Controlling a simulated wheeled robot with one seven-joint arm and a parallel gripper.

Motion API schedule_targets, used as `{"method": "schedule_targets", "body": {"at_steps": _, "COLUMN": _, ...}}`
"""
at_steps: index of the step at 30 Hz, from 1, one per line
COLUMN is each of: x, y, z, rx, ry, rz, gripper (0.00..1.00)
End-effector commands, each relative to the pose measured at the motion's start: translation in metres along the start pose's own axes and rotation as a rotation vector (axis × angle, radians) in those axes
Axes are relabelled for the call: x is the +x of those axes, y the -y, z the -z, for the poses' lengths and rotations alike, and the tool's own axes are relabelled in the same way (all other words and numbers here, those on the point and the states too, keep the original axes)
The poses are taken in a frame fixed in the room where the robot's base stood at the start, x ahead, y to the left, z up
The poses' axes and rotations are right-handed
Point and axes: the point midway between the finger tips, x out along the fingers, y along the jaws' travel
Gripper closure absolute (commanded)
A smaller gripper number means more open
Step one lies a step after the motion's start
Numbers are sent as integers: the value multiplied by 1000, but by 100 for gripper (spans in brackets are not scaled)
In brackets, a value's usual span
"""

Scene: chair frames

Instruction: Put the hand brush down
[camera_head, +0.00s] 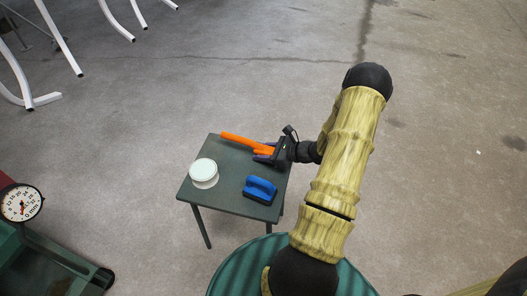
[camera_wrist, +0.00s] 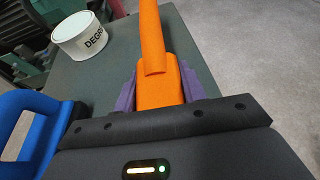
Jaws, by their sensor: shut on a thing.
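The hand brush (camera_head: 240,142) is orange, with a long handle. It is at the back edge of a small dark green table (camera_head: 232,198). My gripper (camera_head: 270,152) is at the table's back right and is shut on the brush. In the wrist view the brush (camera_wrist: 154,60) points away from me between the purple fingers of my gripper (camera_wrist: 158,90). Its lower end is hidden behind the gripper body. I cannot tell whether the brush touches the tabletop.
A white tub (camera_head: 204,173) stands on the table's left side; it also shows in the wrist view (camera_wrist: 80,38). A blue block with a handle (camera_head: 260,189) is at the front right. Bare tabletop lies between them. White chair frames (camera_head: 60,40) stand far left. A dial gauge (camera_head: 21,203) is at lower left.

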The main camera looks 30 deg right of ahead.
Motion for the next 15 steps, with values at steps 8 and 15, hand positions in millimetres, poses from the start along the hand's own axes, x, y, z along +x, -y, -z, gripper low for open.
{"method": "schedule_targets", "body": {"at_steps": 8, "x": 2, "y": 0, "z": 4, "rx": 0, "ry": 1, "rz": 0, "gripper": 90}}
{"method": "schedule_targets", "body": {"at_steps": 15, "x": 2, "y": 0, "z": 6, "rx": -1, "ry": 0, "rz": 0, "gripper": 38}}
